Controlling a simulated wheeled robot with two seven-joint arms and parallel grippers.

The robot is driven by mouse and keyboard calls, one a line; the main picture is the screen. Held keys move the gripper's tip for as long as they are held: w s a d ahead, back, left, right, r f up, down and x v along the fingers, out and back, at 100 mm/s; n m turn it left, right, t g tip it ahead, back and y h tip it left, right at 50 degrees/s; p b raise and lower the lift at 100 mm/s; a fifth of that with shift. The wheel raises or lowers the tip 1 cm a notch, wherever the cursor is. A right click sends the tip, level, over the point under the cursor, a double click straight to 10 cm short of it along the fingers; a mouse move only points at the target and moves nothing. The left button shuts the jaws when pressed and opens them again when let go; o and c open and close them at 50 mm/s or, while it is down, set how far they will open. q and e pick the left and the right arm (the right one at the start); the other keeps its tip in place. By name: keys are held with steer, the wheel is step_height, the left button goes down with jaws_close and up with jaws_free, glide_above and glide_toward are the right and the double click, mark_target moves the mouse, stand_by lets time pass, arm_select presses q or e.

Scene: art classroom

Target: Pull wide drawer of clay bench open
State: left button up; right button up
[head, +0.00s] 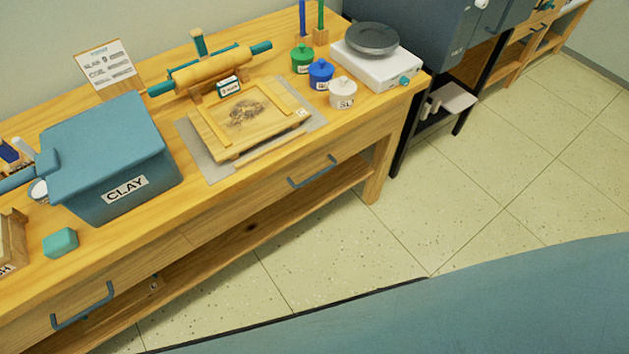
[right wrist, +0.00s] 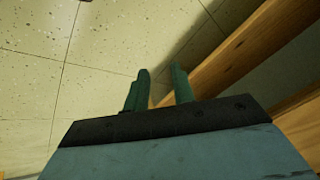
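No handle shows there. Neither gripper is clearly seen in the head view.
On the bench stand a teal clay bin (head: 105,160), a pressing board (head: 240,118), a rolling pin (head: 212,70), small lidded jars and a white scale (head: 375,65). A lower shelf (head: 250,230) runs beneath the drawers.

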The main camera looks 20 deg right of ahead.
steer(key=w+a+r+m+t+y+b, duration=0.1)
steer(key=w+r+m+t+b, duration=0.3)
steer(key=w, duration=0.7)
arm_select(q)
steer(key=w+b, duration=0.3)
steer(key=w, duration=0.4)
arm_select(e)
steer(key=m+t+y+b, duration=0.3)
steer(key=m+t+b, duration=0.2)
steer(key=m, duration=0.1)
glide_toward(316, 174)
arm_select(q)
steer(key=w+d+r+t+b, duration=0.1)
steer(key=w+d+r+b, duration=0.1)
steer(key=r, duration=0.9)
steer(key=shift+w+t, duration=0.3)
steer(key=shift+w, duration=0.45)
arm_select(e)
steer(key=shift+f+x, duration=0.15)
steer(key=shift+x, duration=2.35)
steer(key=shift+f+x, duration=0.15)
steer(key=shift+x, duration=2.3)
jaws_close()
